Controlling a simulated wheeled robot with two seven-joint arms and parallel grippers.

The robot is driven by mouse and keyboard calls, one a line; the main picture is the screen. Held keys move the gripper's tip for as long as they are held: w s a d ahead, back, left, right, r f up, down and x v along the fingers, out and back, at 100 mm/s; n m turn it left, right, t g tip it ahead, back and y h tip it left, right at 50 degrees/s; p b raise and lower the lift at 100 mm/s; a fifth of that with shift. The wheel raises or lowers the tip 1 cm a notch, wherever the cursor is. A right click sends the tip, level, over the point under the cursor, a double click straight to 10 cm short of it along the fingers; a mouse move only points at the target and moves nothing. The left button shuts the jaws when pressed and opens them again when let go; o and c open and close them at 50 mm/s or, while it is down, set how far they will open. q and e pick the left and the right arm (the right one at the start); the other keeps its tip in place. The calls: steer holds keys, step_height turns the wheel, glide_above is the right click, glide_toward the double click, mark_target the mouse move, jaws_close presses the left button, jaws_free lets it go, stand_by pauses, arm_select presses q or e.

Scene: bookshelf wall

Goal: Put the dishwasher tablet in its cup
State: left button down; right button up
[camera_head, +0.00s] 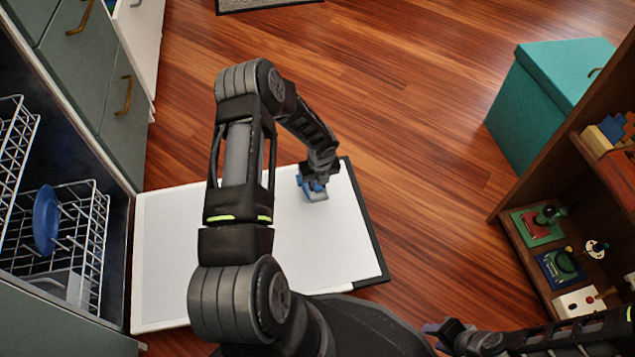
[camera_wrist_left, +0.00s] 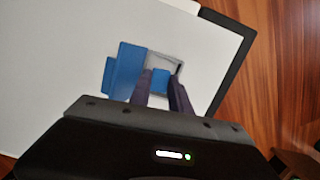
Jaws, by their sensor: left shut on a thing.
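My left gripper (camera_head: 313,190) reaches down over the dishwasher's open door. In the left wrist view its two dark fingers (camera_wrist_left: 163,88) are shut on a small blue block, the dishwasher tablet (camera_wrist_left: 161,78). The tablet is over a grey-edged recess in the door, the cup (camera_wrist_left: 178,66); I cannot tell whether it touches the cup's floor. A larger blue piece (camera_wrist_left: 124,70), perhaps the cup's lid, lies just left of the cup. My right gripper (camera_head: 437,328) is low at the right, away from the door; its jaws are too unclear to read.
The white inner door (camera_head: 165,250) lies flat, with a dark edge at the right. A rack (camera_head: 95,225) with a blue plate (camera_head: 46,220) stands in the dishwasher at left. A teal box (camera_head: 525,110) and a wooden shelf (camera_head: 510,215) with small toys are at right. Open floor lies beyond the door.

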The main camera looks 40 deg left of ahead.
stand_by(0.3)
arm_select(q)
steer(key=c, duration=1.1)
jaws_free()
steer(key=shift+a+r, duration=0.1)
steer(key=r+p, duration=0.1)
steer(key=r, duration=0.1)
steer(key=d+r+p, duration=0.1)
steer(key=r, duration=0.2)
steer(key=r+p, duration=0.1)
steer(key=r, duration=0.1)
steer(key=shift+s+d+r, duration=0.15)
steer(key=shift+s+r, duration=0.1)
steer(key=shift+r, duration=0.05)
steer(key=shift+w, duration=0.1)
